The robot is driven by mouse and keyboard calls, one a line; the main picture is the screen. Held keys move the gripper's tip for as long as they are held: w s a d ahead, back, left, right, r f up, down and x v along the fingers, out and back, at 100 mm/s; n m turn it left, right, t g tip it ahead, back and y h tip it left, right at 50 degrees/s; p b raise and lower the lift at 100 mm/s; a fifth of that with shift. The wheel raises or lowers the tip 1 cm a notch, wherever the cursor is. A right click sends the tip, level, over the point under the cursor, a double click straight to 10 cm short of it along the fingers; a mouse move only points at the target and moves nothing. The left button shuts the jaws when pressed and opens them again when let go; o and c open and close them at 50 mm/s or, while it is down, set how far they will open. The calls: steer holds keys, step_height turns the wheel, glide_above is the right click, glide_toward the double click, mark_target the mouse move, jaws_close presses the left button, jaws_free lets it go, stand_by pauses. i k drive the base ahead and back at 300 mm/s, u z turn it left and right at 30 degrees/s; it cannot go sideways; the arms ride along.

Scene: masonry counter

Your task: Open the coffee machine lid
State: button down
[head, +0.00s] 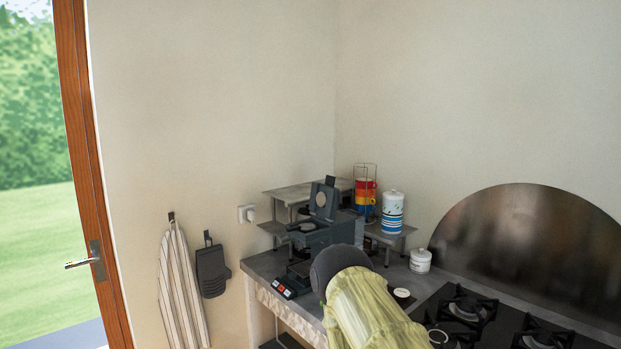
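The dark grey coffee machine (330,236) stands on the counter in the corner, in the middle of the head view. A dark flap with a pale round disc (323,200) stands upright on its top; it looks like the lid, raised. A flat rounded dark part (301,227) juts out at the machine's upper left. My pale green arm with a dark rounded joint rises from the bottom of the view and covers the machine's lower right. My gripper cannot be made out; I cannot tell whether it touches the machine.
A small scale-like device with red buttons (284,289) sits at the counter's front left. Stacked coloured cups (366,197) and a striped canister (392,213) stand right of the machine. A white lidded jar (420,261) and a black gas hob (465,310) are further right.

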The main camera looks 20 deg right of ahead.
mark_target(324, 198)
steer(key=z, duration=0.35)
steer(key=i, duration=0.9)
steer(key=z, duration=0.8)
